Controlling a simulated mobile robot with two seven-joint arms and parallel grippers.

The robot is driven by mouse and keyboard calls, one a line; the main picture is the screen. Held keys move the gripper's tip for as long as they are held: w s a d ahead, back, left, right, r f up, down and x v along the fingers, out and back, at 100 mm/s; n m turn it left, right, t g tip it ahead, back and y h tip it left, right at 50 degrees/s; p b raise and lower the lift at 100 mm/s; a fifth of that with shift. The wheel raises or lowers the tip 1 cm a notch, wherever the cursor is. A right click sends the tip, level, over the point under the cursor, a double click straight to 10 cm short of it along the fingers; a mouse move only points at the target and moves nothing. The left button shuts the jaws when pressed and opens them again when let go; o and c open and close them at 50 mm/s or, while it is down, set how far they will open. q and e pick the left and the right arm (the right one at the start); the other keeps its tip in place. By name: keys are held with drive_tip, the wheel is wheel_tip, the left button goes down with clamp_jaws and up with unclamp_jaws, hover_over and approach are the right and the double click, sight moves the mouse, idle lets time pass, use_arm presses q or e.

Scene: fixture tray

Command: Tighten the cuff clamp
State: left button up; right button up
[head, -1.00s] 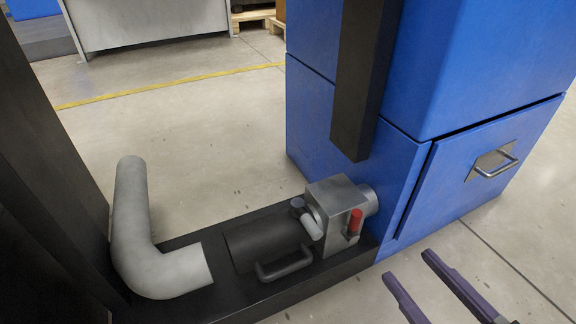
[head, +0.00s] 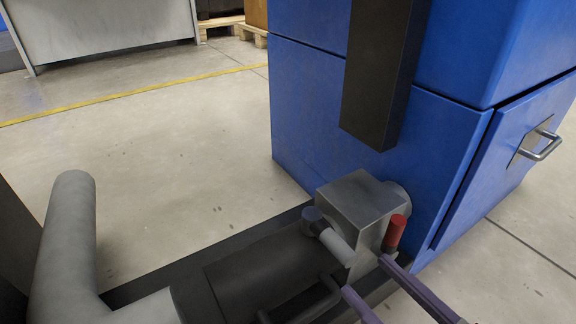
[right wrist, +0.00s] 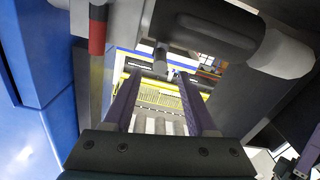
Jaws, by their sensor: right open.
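The cuff (head: 255,268), a dark sleeve with a black loop handle (head: 300,308), lies in the black trough. A pale grey lever with a dark knob (head: 313,216) stands beside it, against the metal block (head: 362,205); I take this lever for the clamp. A red-capped handle (head: 395,234) sits at the block's right side; a red-banded rod shows in the right wrist view (right wrist: 97,35). My right gripper (head: 364,275) is open and empty, its fingertips just in front of the lever and block. A purple finger, apparently my left gripper's (right wrist: 308,155), shows at the right wrist view's edge.
A grey elbow pipe (head: 68,235) rises at the left. The blue cabinet (head: 320,120) with a black upright (head: 380,75) stands behind the block. Its door, with a metal handle (head: 540,145), is at the right. The floor behind the trough is clear.

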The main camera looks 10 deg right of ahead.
sight(352, 262)
drive_tip(key=shift+w+a+f+b, duration=0.25)
drive_tip(key=shift+w+f+b, duration=0.1)
drive_tip(key=shift+w+b, duration=0.35)
drive_tip(key=x, duration=0.2)
drive_tip(key=b+x, duration=0.1)
drive_tip(key=x, duration=0.2)
drive_tip(key=shift+w+a+r+b, duration=0.15)
drive_tip(key=shift+w+r+b, duration=0.1)
drive_tip(key=shift+w+b, duration=0.1)
drive_tip(key=shift+s, duration=0.4)
drive_tip(key=shift+c, duration=0.5)
drive_tip(key=shift+w, duration=0.25)
drive_tip(key=c, duration=0.5)
clamp_jaws()
use_arm(q)
drive_tip(key=f, duration=0.2)
drive_tip(key=s+f, duration=0.1)
drive_tip(key=shift+s+d+f, duration=0.1)
drive_tip(key=shift+d+f, duration=0.1)
drive_tip(key=shift+f, duration=0.2)
drive_tip(key=shift+d, duration=0.1)
